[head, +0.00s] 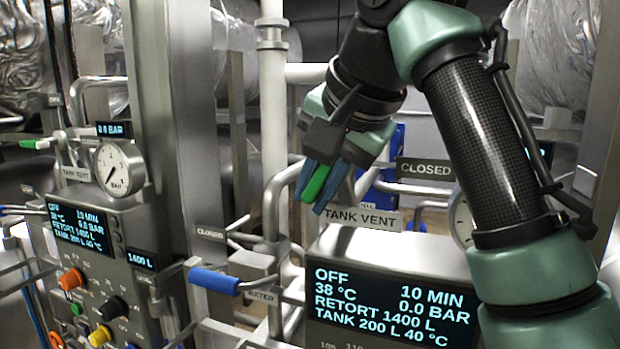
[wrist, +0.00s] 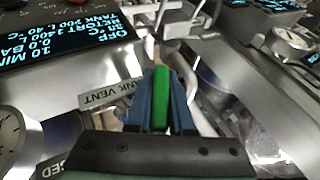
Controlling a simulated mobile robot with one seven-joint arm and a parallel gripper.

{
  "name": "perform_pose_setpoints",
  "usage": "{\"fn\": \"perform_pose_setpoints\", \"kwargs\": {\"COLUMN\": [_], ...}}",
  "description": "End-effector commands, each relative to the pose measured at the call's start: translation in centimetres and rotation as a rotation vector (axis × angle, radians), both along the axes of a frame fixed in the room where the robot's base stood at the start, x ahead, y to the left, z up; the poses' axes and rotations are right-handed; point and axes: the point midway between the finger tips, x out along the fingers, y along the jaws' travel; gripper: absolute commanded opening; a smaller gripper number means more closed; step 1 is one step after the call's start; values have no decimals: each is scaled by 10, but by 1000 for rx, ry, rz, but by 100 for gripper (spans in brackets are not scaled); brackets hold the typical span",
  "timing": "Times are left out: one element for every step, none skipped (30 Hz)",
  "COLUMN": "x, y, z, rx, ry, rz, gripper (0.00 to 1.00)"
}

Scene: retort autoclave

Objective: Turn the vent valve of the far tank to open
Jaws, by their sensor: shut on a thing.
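My gripper (head: 314,192) is above the right control unit, its two blue fingers closed around a green handle (head: 317,181). In the wrist view, the green handle (wrist: 162,95) lies between the fingers (wrist: 162,74). A "TANK VENT" label (head: 362,218) is just right of and below the fingertips. A "CLOSED" sign (head: 425,168) stands behind it. The handle's valve body is mostly hidden. Another green handle (head: 38,143) sits at the left unit, near its own "TANK VENT" label (head: 77,175).
The right display (head: 390,304) reads OFF, 38 °C, 0.0 BAR. A gauge (head: 461,218) is partly behind my arm. A blue-handled lever (head: 215,281) juts out left of the right unit. Pipes and a steel column (head: 150,100) stand close to the left of my gripper.

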Motion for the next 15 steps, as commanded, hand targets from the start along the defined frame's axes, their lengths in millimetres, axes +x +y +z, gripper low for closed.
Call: {"fn": "perform_pose_setpoints", "kwargs": {"x": [0,0,-1,-1,-1,-1,-1,-2,-2,-2,-2,-2,-3,-3,-3], "y": [-1,-2,-3,-4,-5,-6,-7,-7,-8,-9,-9,-10,-10,-11,-11], "z": [3,2,2,1,1,1,1,1,0,0,0,0,0,0,0], "rx": [-46,-73,-109,-135,-160,-192,-215,-240,-268,-289,-309,-334,-351,-368,-388], "ry": [9,18,28,37,44,55,63,70,80,86,93,100,106,111,118], "rz": [-3,-4,-4,-4,-4,-5,-6,-6,-6,-7,-6,-7,-6,-5,-6], "gripper": [0,0,0,0,0,0,0,0,0,0,0,0,0,0,0]}}
